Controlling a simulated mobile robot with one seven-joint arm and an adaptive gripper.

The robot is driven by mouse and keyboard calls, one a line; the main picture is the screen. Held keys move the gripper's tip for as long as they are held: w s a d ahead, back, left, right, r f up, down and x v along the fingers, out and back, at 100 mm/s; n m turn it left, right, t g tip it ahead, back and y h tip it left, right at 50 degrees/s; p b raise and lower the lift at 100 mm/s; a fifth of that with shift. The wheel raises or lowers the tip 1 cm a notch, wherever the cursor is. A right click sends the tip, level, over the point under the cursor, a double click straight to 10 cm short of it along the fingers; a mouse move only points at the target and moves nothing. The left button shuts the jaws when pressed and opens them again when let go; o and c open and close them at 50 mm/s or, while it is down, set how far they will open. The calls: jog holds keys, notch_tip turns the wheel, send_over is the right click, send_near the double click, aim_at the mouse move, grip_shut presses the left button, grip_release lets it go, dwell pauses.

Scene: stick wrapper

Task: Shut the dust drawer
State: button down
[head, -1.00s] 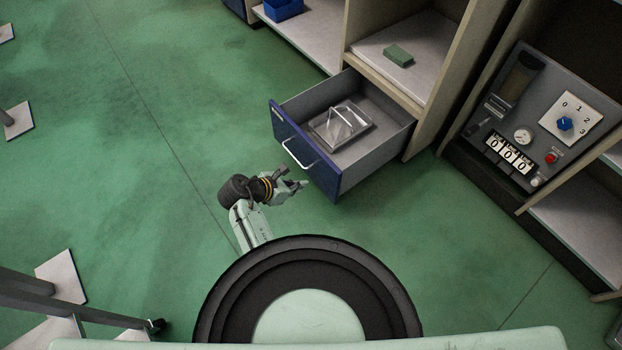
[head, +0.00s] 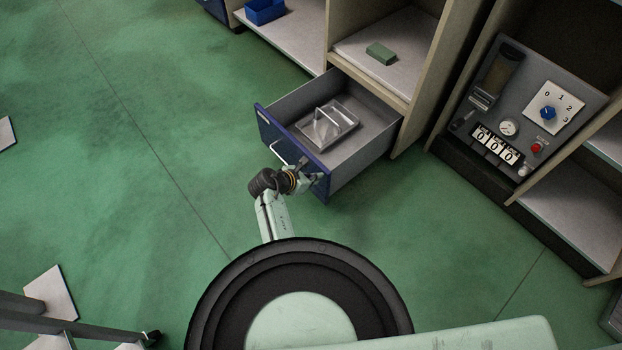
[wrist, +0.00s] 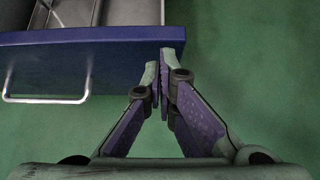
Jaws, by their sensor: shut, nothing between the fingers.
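The dust drawer (head: 358,157) is pulled out of the cabinet and stands open. It has a blue front (head: 268,128), grey inside walls and a pale bar handle (head: 283,153). A clear lidded container with a handle (head: 328,122) lies inside it. My gripper (head: 318,178) is at the drawer front near its right end. In the wrist view the gripper (wrist: 164,64) is shut and empty, its tips at the blue front's right end. The handle (wrist: 45,99) lies to their left. Whether the tips touch the front I cannot tell.
A green block (head: 381,53) lies on the shelf above the drawer. A blue bin (head: 265,11) stands on the shelf at the back. A control panel with a dial (head: 548,113) is to the right.

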jog(key=w+d+b, duration=0.5)
jog(key=w+d, duration=0.6)
jog(key=d, duration=0.4)
jog(key=w+d+b, duration=0.5)
jog(key=w+d, duration=0.6)
jog(key=d, duration=0.4)
jog(key=shift+r+b, duration=0.2)
jog(key=shift+b, duration=0.2)
jog(key=shift+d+r, duration=0.1)
